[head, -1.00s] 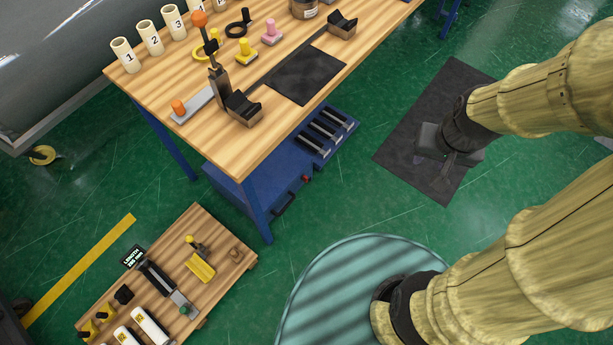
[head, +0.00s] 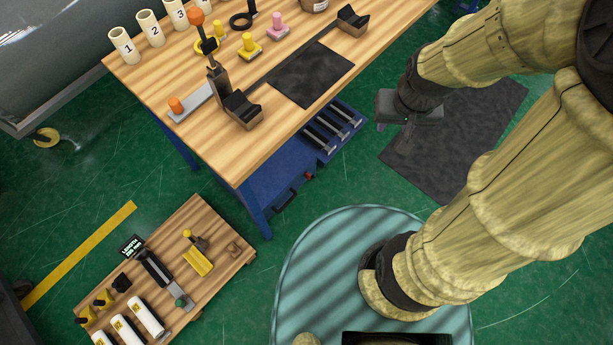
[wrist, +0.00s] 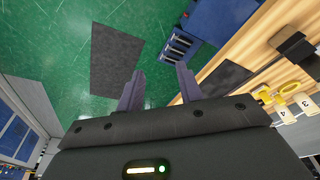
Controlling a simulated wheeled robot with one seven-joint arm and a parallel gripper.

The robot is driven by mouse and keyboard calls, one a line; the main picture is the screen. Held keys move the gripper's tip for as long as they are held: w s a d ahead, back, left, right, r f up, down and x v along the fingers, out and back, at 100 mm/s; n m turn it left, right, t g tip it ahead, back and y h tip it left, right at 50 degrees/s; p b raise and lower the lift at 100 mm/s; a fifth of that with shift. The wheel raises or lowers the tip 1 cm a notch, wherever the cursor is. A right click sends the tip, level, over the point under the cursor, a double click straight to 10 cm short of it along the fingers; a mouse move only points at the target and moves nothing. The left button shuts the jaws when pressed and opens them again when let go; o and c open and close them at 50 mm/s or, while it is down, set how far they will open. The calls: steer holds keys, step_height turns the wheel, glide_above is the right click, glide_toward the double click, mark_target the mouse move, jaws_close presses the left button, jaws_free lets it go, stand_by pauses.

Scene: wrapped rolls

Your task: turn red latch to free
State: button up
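A small red piece (head: 308,176), which looks like the red latch, sits on the front of the blue cabinet (head: 262,185) under the wooden bench. It is too small to tell which way it is turned. A black handle (head: 285,202) is beside it, lower left. My gripper (head: 407,138) hangs over the floor to the right of the cabinet, apart from it. In the wrist view my gripper (wrist: 158,88) has its two fingers spread with nothing between them.
The wooden bench (head: 205,130) overhangs the cabinet, with an orange-knobbed lever (head: 197,18) and numbered white cups on it. Black-slotted trays (head: 332,127) sit at the cabinet's right. A low wooden board (head: 215,225) lies lower left. Floor around the dark mat (head: 470,150) is clear.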

steer(key=w+d+f+n+t+y+b, duration=0.1)
steer(key=w+f+n+b, duration=0.1)
steer(key=w+f+b, duration=1)
steer(key=w+d+f+n+t+y+b, duration=0.2)
steer(key=f+b, duration=0.5)
steer(key=f, duration=1.2)
steer(key=w+f+n+t+b, duration=0.1)
steer(key=w+f+n+b, duration=0.2)
steer(key=w+f+b, duration=0.9)
steer(key=s+a+f+n+t+y+b, duration=0.1)
steer(key=s+a+f+y+b, duration=0.1)
steer(key=f+b, duration=0.6)
steer(key=s+a+f+n+t+y+b, duration=0.1)
steer(key=s+f+y+b, duration=0.3)
steer(key=f, duration=1.9)
steer(key=s+a+f+n+t+y+b, duration=0.1)
steer(key=s+a+f+t+y+b, duration=0.1)
steer(key=f+b, duration=1.1)
step_height(320, 180, down, 3)
steer(key=s+a+y, duration=0.1)
steer(key=s+y, duration=0.1)
steer(key=y, duration=0.1)
steer(key=shift+a, duration=0.3)
steer(key=shift+r, duration=0.1)
